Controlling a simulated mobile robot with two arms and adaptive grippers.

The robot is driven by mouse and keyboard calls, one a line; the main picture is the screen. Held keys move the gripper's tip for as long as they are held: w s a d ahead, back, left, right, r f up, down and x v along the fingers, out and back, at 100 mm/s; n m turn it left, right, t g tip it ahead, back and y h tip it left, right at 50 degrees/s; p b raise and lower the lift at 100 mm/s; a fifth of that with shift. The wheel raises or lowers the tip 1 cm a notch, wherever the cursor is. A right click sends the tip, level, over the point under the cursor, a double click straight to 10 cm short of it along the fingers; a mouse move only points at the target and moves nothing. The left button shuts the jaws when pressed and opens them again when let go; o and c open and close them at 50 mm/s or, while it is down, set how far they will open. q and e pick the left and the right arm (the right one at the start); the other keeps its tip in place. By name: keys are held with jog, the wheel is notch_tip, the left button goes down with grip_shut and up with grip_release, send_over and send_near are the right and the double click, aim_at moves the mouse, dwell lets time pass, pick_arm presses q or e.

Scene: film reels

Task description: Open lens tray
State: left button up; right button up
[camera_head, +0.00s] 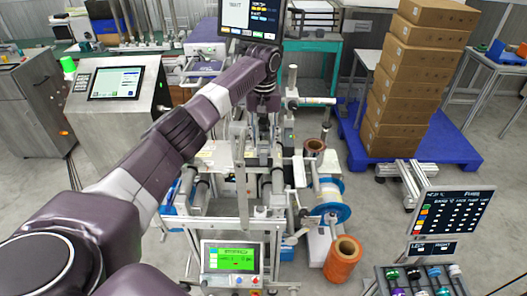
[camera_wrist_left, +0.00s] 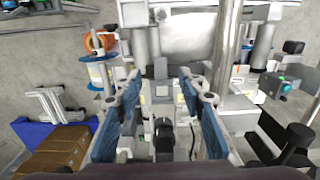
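My left gripper (camera_head: 263,150) reaches over the middle of a metal film-reel machine (camera_head: 242,205) and points down. In the left wrist view its two blue-padded fingers (camera_wrist_left: 160,84) stand well apart, with nothing gripped. Between them, and below, show a small grey upright block with a pale square (camera_wrist_left: 162,91) and a dark cylindrical part (camera_wrist_left: 163,133). I cannot tell which machine part is the lens tray, or whether it is open; my arm and gripper hide part of the machine's middle. My right gripper is in neither view.
An orange reel (camera_head: 343,262) and a blue-flanged spool (camera_head: 330,201) stand at the machine's right. A green-lit panel (camera_head: 231,258) is in front. Stacked cardboard boxes (camera_head: 408,85) stand on a blue pallet (camera_head: 445,140). A console (camera_head: 116,83) stands left. Rollers and posts crowd the gripper.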

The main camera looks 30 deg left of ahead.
pick_arm(q)
jog(key=shift+r, duration=1.75)
